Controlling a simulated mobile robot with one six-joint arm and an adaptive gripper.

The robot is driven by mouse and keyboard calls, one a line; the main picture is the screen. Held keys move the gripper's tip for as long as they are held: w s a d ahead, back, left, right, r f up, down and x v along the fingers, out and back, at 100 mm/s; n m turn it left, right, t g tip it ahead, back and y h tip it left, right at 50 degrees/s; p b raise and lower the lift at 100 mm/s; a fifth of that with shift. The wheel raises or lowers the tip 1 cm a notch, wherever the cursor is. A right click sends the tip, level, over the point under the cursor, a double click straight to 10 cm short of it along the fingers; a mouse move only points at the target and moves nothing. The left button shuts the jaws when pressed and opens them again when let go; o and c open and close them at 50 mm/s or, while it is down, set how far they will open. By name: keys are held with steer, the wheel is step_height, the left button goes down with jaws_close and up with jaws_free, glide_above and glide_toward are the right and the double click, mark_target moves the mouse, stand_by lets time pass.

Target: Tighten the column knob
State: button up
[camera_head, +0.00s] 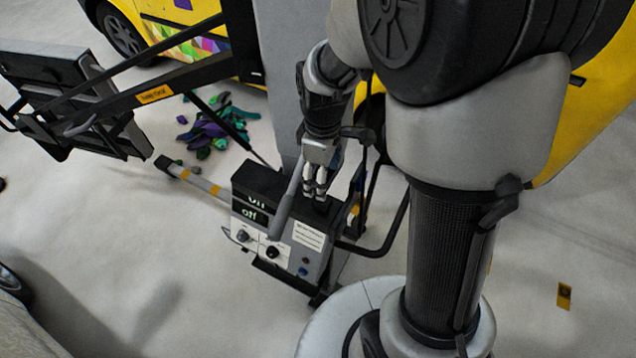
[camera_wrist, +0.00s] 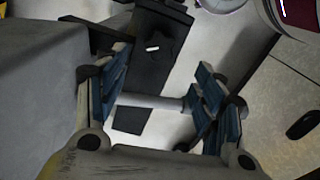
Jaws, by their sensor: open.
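My gripper (camera_head: 316,186) points down above the back of the control box, beside the grey column (camera_head: 283,90). In the wrist view its blue-padded fingers (camera_wrist: 162,95) are spread apart with nothing held. A dark, lobed shape that looks like the column knob (camera_wrist: 160,50) sits on a black block beyond the fingertips, with a small white mark beside it. It appears apart from the fingers. In the head view I cannot clearly tell this knob from the dark parts below my gripper.
The control box (camera_head: 262,190) carries displays, small dials and buttons. A grey bar (camera_wrist: 150,101) crosses between the fingers in the wrist view. Yellow vehicles (camera_head: 180,12), a flat panel on a boom (camera_head: 75,100) and purple-green scraps (camera_head: 212,128) stand around.

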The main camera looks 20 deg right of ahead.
mark_target(322, 204)
step_height(322, 204, down, 10)
steer(key=shift+r+b, duration=0.1)
steer(key=shift+b, duration=0.5)
steer(key=shift+c, duration=0.2)
steer(key=c, duration=1)
